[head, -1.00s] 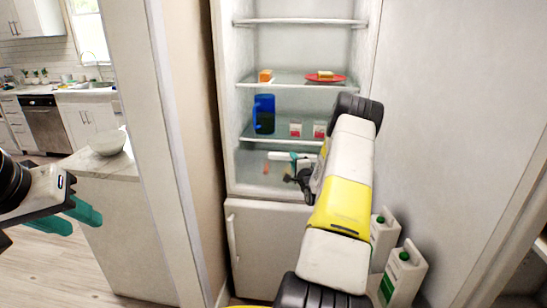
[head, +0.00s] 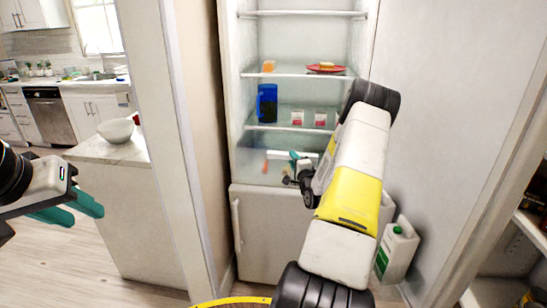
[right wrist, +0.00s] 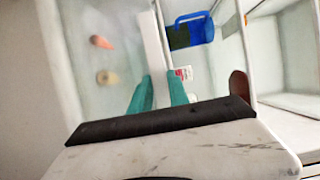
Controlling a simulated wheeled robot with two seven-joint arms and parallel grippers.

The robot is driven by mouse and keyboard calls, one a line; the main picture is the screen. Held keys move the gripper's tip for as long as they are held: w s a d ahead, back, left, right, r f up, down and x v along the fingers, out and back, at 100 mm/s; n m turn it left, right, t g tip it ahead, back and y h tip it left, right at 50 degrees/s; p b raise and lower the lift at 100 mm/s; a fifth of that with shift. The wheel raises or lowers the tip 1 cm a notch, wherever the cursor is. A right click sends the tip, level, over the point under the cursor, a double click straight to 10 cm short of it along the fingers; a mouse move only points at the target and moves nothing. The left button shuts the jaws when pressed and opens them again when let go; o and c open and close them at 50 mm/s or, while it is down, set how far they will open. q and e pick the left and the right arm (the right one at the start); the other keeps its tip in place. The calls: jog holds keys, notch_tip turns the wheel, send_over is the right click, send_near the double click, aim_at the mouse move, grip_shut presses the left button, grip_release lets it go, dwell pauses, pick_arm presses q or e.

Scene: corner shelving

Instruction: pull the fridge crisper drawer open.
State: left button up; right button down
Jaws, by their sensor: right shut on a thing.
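The fridge's clear crisper drawer (head: 246,168) sits at the bottom of the open fridge (head: 233,90), below the lowest glass shelf. My right gripper (head: 295,158) is at the drawer's front right part. In the right wrist view its teal fingertips (right wrist: 160,82) are shut on the drawer's pale front edge (right wrist: 150,38). An orange item (right wrist: 101,42) and a tan item (right wrist: 107,77) lie inside the drawer. How far the drawer stands out is hard to tell. My left gripper (head: 72,210) is open and empty at the far left, away from the fridge.
Shelves above hold a blue pitcher (head: 267,104), small red-and-white cups (head: 297,118) and a red plate (head: 326,68). A wall edge (head: 165,140) and a counter with a bowl (head: 116,131) are at left.

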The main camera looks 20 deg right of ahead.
jog(key=shift+s+f, duration=0.1)
jog(key=shift+f, duration=0.35)
jog(key=c, duration=1.4)
grip_release()
jog(key=shift+c, duration=0.2)
jog(key=shift+o, duration=0.6)
jog(key=shift+r, duration=0.2)
jog(key=s+a, duration=0.1)
jog(key=s, duration=0.6)
jog(key=shift+s+a, duration=0.15)
jog(key=shift+s, duration=0.15)
